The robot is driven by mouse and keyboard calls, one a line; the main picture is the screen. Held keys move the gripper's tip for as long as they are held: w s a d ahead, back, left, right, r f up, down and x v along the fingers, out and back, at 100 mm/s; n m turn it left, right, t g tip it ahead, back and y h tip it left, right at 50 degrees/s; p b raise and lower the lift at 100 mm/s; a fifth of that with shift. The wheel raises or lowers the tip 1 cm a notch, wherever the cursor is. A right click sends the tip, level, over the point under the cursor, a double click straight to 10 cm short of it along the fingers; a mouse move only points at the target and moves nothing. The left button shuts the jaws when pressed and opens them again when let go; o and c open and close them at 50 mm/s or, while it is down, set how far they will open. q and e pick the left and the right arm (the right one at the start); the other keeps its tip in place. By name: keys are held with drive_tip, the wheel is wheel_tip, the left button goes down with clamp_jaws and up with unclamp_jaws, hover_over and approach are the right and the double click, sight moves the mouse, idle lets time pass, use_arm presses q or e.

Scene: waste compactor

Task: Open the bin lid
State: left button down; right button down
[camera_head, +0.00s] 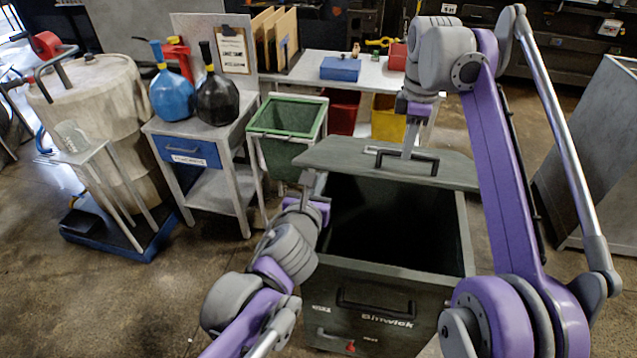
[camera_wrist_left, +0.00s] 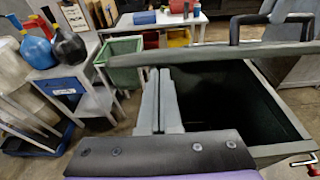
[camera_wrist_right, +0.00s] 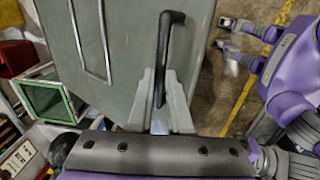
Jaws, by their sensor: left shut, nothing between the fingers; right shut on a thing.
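The dark grey bin (camera_head: 365,308) stands in the middle, and its dark inside shows. Its grey lid (camera_head: 340,155) is raised above the back of the opening; the lid's face also fills much of the right wrist view (camera_wrist_right: 125,65). My right gripper (camera_head: 408,146) is shut on the lid's black handle, seen clearly in the right wrist view (camera_wrist_right: 172,25). My left gripper (camera_head: 308,187) is shut and empty near the bin's left rim, below the lid's left end. Its closed fingers show in the left wrist view (camera_wrist_left: 160,78).
A green bin (camera_head: 285,125) stands behind on the left. A small table with a blue drawer (camera_head: 187,151) holds bottles. A barrel (camera_head: 95,115) is at far left, and a grey cabinet (camera_head: 595,150) at right. The floor at front left is clear.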

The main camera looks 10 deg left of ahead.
sight(320, 167)
use_arm(q)
drive_tip(key=shift+w+r, duration=0.35)
drive_tip(key=shift+r, duration=0.35)
drive_tip(key=shift+w+r, duration=0.35)
drive_tip(key=shift+r, duration=0.35)
use_arm(e)
drive_tip(key=c, duration=0.8)
unclamp_jaws()
drive_tip(key=shift+s, duration=0.1)
drive_tip(key=shift+c, duration=0.2)
